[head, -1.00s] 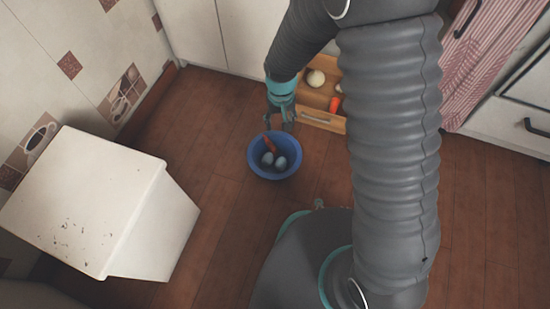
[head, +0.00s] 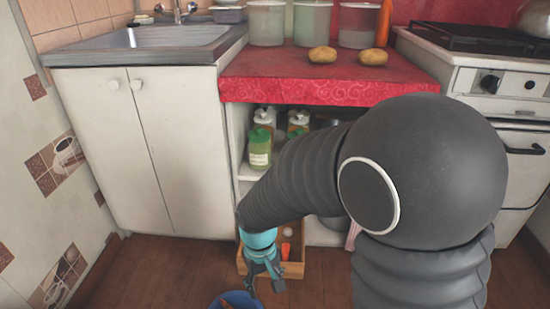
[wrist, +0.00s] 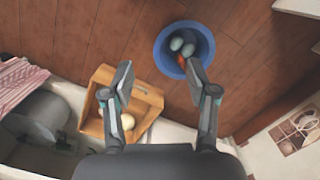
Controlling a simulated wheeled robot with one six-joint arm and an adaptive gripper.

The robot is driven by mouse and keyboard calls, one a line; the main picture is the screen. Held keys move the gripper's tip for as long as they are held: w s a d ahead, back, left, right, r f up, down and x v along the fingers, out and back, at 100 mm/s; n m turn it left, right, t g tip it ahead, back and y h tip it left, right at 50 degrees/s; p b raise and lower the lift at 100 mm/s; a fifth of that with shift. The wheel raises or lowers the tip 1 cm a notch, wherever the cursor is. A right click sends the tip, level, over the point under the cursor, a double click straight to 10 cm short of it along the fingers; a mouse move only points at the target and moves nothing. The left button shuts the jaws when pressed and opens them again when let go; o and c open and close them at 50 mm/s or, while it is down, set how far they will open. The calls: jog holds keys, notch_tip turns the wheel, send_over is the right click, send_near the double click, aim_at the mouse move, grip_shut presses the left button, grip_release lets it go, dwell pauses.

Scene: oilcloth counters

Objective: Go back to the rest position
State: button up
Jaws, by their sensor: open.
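My gripper (wrist: 162,88) is open and empty in the wrist view, with its two fingers spread wide. In the head view my gripper (head: 264,284) points down, just in front of the wooden drawer. A blue bowl (wrist: 160,54) stands on the floor in the wrist view, below and beyond the fingertips. It holds two pale blue egg-shaped things and an orange carrot-like thing. Only the rim of the bowl (head: 237,295) shows at the bottom of the head view.
A wooden drawer (head: 293,270) stands low under the red counter (head: 300,75), with a round pale thing and an orange thing inside. Green-capped bottles (head: 260,150) stand on the shelf. Potatoes (head: 322,54) and jars are on the counter. A sink cabinet (head: 150,150) is left, a stove (head: 500,80) right.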

jog(key=s+d+r+m+t+p, duration=0.1)
jog(key=s+d+r+t+p, duration=0.1)
jog(key=d+r, duration=0.4)
jog(key=s+d+r+m+t+p, duration=0.2)
jog(key=s+d+r, duration=0.2)
jog(key=r, duration=0.9)
jog(key=s+d+r+m+t+p, duration=0.2)
jog(key=s+d+r+p, duration=0.1)
jog(key=d+r, duration=0.5)
jog(key=shift+d+r+t+y, duration=0.15)
jog(key=shift+r+t+y, duration=0.15)
jog(key=shift+r, duration=0.4)
